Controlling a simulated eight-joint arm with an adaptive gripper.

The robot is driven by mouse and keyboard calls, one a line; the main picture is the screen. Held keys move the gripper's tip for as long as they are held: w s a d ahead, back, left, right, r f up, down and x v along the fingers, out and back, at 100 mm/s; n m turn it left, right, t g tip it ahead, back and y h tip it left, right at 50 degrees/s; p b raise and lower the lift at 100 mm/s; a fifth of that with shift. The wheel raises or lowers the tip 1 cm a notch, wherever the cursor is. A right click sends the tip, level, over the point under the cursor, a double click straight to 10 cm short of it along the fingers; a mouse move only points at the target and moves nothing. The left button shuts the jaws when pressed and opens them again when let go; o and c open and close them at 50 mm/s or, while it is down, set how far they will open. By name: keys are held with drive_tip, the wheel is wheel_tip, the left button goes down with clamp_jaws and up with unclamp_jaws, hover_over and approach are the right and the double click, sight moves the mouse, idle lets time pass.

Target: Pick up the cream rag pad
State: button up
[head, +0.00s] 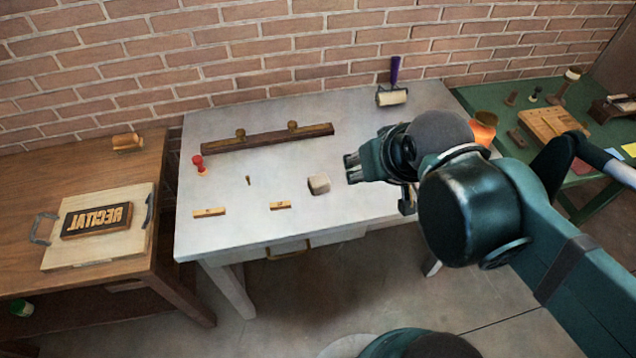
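The cream rag pad (319,184) is a small, rounded block lying on the pale grey table (225,232), near the middle of its top. My gripper (351,168) is just to the right of the pad in the head view and points left. Its two fingertips show apart with a gap between them, and nothing shows in the gap. It looks apart from the pad; its height above the table is hard to tell. The arm covers the right part of the table.
Two small wooden blocks (209,212) (280,205), a small peg (248,181) and a red-topped stamp (199,165) lie left of the pad. A dark bar with knobs (267,138) lies behind it. A roller (392,96) is at the back. Table around the pad is clear.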

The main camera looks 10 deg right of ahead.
drive_tip(key=shift+o, duration=1.4)
drive_tip(key=shift+w, duration=0.1)
drive_tip(key=n+g+p, duration=0.6)
drive_tip(key=n+p, duration=0.3)
drive_tip(key=n, duration=0.7)
approach(320, 179)
drive_tip(key=shift+w+f+n+g+p, duration=0.3)
drive_tip(key=shift+f+n+p, duration=0.2)
drive_tip(key=shift+f+n, duration=0.35)
drive_tip(key=shift+w+f+n+g+p, duration=0.25)
drive_tip(key=shift+f+n+p, duration=0.2)
drive_tip(key=shift+f+n, duration=0.35)
drive_tip(key=shift+f, duration=0.1)
drive_tip(key=shift+f, duration=1.15)
